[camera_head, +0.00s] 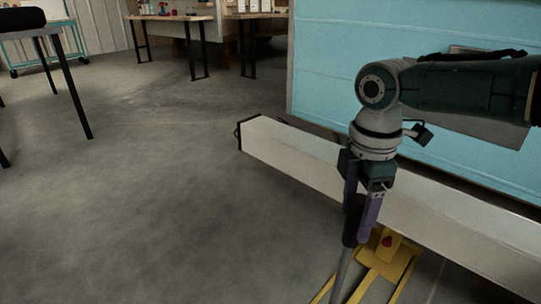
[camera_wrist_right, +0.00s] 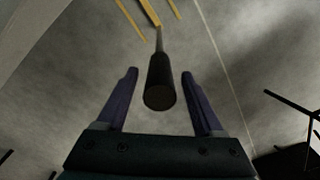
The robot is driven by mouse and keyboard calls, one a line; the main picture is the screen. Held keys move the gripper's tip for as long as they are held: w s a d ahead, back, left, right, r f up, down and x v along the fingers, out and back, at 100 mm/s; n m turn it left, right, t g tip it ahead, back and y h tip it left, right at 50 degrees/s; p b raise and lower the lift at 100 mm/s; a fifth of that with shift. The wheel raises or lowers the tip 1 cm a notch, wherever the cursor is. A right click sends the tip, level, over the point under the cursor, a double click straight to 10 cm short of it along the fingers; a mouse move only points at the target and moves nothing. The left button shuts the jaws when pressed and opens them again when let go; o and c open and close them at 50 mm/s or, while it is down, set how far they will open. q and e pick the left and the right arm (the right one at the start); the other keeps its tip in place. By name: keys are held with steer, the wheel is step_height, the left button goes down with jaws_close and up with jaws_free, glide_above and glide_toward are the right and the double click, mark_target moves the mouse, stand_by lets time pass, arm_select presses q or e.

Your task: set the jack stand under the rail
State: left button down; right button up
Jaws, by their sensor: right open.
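A long pale rail (camera_head: 300,152) runs low along the camper's light blue side (camera_head: 330,60) in the head view. A yellow jack (camera_head: 405,262) with a red part sits on the floor, partly under it. Its rod handle ends in a black grip (camera_wrist_right: 160,82). My right gripper (camera_head: 362,225) points down over that grip. In the wrist view its purple fingers (camera_wrist_right: 164,72) are open, one on each side of the grip, with gaps showing. I cannot make out a separate jack stand. My left gripper is not in view.
Workbenches (camera_head: 178,18) stand at the back, and a dark-legged table (camera_head: 62,70) is at the left. The concrete floor (camera_head: 150,200) left of the rail is clear. Dark thin bars (camera_wrist_right: 292,107) show at the right of the wrist view.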

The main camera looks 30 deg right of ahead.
step_height(320, 180, up, 8)
steer(key=p, duration=0.3)
steer(key=shift+p, duration=0.3)
